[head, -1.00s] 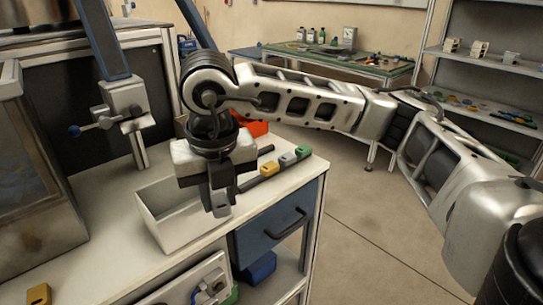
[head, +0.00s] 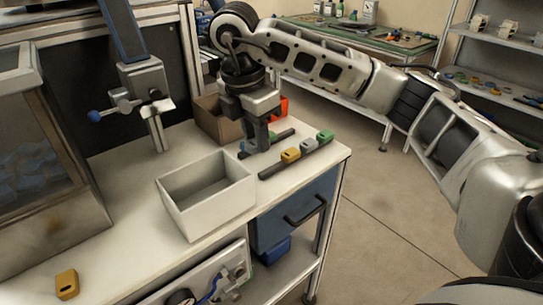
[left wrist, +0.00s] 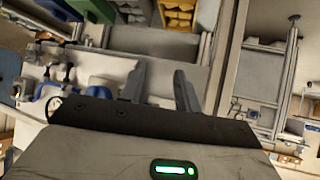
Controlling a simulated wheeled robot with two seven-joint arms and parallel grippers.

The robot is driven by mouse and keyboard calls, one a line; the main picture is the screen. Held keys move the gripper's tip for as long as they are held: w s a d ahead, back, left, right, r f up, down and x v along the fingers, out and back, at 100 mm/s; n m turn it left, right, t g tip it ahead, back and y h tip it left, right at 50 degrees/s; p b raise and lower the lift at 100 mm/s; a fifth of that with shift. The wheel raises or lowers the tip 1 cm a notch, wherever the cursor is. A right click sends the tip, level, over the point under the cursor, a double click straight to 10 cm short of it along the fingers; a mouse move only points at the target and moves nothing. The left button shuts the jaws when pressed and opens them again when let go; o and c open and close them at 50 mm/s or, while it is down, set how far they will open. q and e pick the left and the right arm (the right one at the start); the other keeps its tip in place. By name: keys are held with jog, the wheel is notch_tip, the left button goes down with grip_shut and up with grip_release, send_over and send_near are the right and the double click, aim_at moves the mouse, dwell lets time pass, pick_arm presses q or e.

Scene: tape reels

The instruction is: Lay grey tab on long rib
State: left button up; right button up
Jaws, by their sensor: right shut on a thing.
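A dark long rib (head: 272,170) lies near the counter's right end and carries a yellow tab (head: 290,156), a grey tab (head: 308,146) and a green tab (head: 325,137). A second, shorter-looking dark rib (head: 283,134) lies behind it. My right gripper (head: 262,148) points down beside the ribs, left of the yellow tab. It is shut on a grey tab, which its fingers hide in the head view now. A small blue piece (head: 243,153) shows just left of the fingers. My left gripper (left wrist: 160,90) shows in the left wrist view, its fingers apart and empty.
An open white bin (head: 207,195) stands in front of my right gripper. A brown box (head: 214,122) and a red-orange container (head: 281,107) stand behind. A blue drawer (head: 298,208) is below.

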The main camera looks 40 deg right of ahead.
jog(key=b, duration=0.2)
send_near(271, 169)
jog(key=shift+s+a+f, duration=0.15)
jog(key=shift+s+f, duration=0.1)
jog(key=shift+f, duration=0.65)
jog(key=shift+w+d+f+p, duration=0.2)
jog(key=shift+d+f+p, duration=0.1)
jog(key=shift+d+p, duration=0.1)
jog(key=f, duration=0.2)
jog(key=f+p, duration=0.1)
jog(key=shift+w+d, duration=0.15)
jog(key=shift+d, duration=0.15)
jog(key=shift+f, duration=0.6)
jog(key=o, duration=0.9)
jog(key=shift+o, duration=0.2)
